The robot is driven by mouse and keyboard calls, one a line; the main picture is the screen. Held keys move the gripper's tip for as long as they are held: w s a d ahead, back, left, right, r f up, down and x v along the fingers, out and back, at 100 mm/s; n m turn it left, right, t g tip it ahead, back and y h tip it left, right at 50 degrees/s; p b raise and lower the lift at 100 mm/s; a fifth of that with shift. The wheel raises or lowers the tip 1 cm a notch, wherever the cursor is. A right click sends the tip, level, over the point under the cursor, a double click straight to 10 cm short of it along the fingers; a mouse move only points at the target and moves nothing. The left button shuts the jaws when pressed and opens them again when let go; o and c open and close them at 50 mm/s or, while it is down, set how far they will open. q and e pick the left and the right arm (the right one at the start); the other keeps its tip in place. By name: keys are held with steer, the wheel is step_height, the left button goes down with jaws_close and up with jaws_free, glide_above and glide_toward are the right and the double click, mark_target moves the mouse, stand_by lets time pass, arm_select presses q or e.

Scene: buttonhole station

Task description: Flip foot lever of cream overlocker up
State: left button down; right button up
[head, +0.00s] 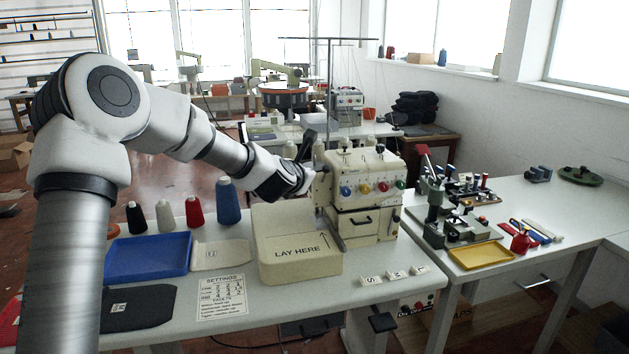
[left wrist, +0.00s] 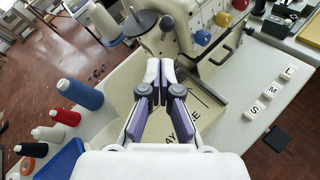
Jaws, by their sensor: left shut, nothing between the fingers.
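The cream overlocker (head: 366,168) stands on the white table, with blue, yellow, red and green dials on its front. In the left wrist view its body (left wrist: 207,18) fills the top right. My left gripper (head: 306,181) is at the machine's left side, close to its upper body. In the left wrist view my left gripper (left wrist: 160,66) is shut and empty, its fingertips in front of the machine's left end. I cannot clearly make out the foot lever; the fingers may hide it. I cannot tell whether the fingertips touch the machine. My right gripper is not in view.
A cream "LAY HERE" tray (head: 300,268) sits in front of the machine. Thread cones, including a blue one (head: 228,202), and a blue tray (head: 148,258) stand to the left. Letter blocks (head: 394,275) lie at the front right. A green press (head: 447,215) stands on the right table.

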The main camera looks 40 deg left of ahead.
arm_select(q)
steer(key=v, duration=0.5)
steer(key=shift+s+r, duration=0.1)
steer(key=shift+s, duration=0.15)
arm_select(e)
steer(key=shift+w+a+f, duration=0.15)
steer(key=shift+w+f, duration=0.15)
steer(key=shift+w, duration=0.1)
